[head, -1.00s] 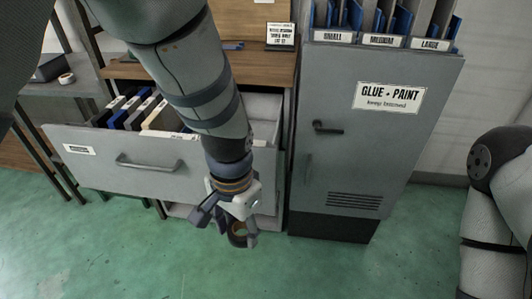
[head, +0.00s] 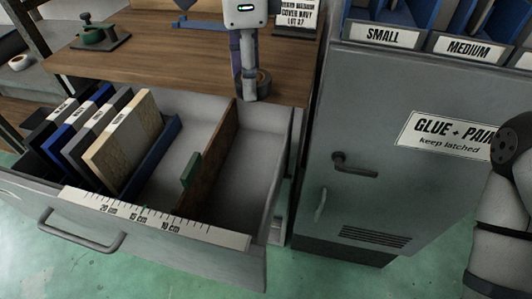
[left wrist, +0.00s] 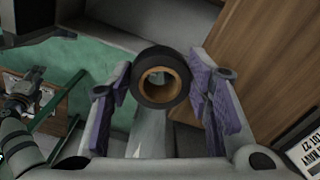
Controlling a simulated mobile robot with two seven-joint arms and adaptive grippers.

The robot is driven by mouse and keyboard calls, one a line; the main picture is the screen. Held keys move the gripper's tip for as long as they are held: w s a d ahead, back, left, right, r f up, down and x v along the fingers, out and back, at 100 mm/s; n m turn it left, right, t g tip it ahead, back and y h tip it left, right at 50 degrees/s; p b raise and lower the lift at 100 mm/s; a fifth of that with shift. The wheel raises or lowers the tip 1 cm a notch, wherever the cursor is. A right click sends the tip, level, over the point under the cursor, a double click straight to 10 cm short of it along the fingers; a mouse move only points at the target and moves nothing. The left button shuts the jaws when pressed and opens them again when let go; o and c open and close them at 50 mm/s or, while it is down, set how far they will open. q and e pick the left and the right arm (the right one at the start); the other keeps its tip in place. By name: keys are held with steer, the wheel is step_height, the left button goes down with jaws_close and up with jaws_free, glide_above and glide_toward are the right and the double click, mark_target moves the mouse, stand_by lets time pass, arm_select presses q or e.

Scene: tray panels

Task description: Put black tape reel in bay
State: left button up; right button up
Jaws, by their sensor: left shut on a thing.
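My left gripper (head: 250,85) is shut on the black tape reel (head: 264,84), which has a brown core. It is at the desk's front edge, above the back of the open drawer (head: 262,242). In the left wrist view the reel (left wrist: 141,91) sits between the purple-padded fingers of the gripper (left wrist: 163,100), its hole facing the camera. The drawer's right bay (head: 238,192) is empty, to the right of a brown divider (head: 212,160). Which bay is meant carries no readable label. My right gripper is out of view.
Upright folders (head: 120,140) fill the drawer's left part. A green tab (head: 190,170) stands by the divider, and a ruler strip (head: 150,217) lines the front. The wooden desk (head: 160,60) overhangs the drawer's back. A grey cabinet (head: 390,120) stands close on the right.

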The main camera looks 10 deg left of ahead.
arm_select(q)
steer(key=b, duration=0.2)
glide_above(254, 187)
step_height(254, 187, down, 23)
steer(key=shift+r, duration=0.2)
step_height(254, 187, down, 5)
steer(key=shift+f, duration=0.15)
steer(key=shift+c, duration=0.5)
steer(key=o, duration=1.3)
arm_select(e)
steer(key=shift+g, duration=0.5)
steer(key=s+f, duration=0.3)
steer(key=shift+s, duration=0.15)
